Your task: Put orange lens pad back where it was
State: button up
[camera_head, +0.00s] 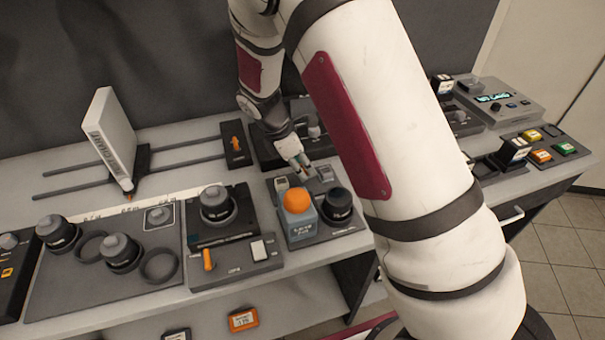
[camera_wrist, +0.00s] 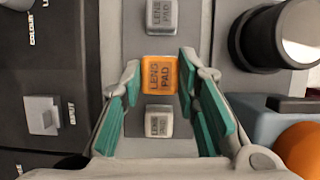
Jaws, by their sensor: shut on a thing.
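The orange lens pad (camera_wrist: 160,75) is a small square block with dark lettering, between my fingers in the wrist view. My gripper (camera_head: 305,167) is shut on it, with teal finger pads on both sides. In the wrist view, a grey lens pad (camera_wrist: 161,16) is above the orange one and another grey lens pad (camera_wrist: 158,122) is below, in one line. In the head view the grey pads (camera_head: 281,184) (camera_head: 325,174) show either side of my fingertips. The orange pad is mostly hidden there. I cannot tell whether it touches the panel.
A blue box (camera_head: 302,229) with an orange ball knob (camera_head: 296,200) and a black knob (camera_head: 338,203) stand just in front of my gripper. A dark panel with a lever (camera_head: 208,259) is to the left. A white upright plate (camera_head: 108,140) stands on rails farther left.

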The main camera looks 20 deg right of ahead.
jog(key=shift+f, duration=1.6)
jog(key=shift+f, duration=0.15)
jog(key=o, duration=1.1)
jog(key=v, duration=1.2)
jog(key=s+d+r+m+t+y, duration=0.2)
jog(key=s+d+r+m+y, duration=0.15)
jog(key=s+r+m, duration=0.85)
jog(key=s+r+m+t, duration=0.1)
jog(key=s+r+m, duration=0.2)
jog(key=s, duration=0.4)
jog(key=s+d+r+m+t, duration=0.1)
jog(key=s+r+m+t, duration=0.1)
jog(key=s, duration=0.6)
notch_tip(320, 180, up, 2)
jog(key=shift+d+r+m+y+b, duration=0.1)
jog(key=shift+d+m+y+b, duration=0.3)
jog(key=shift+m, duration=0.2)
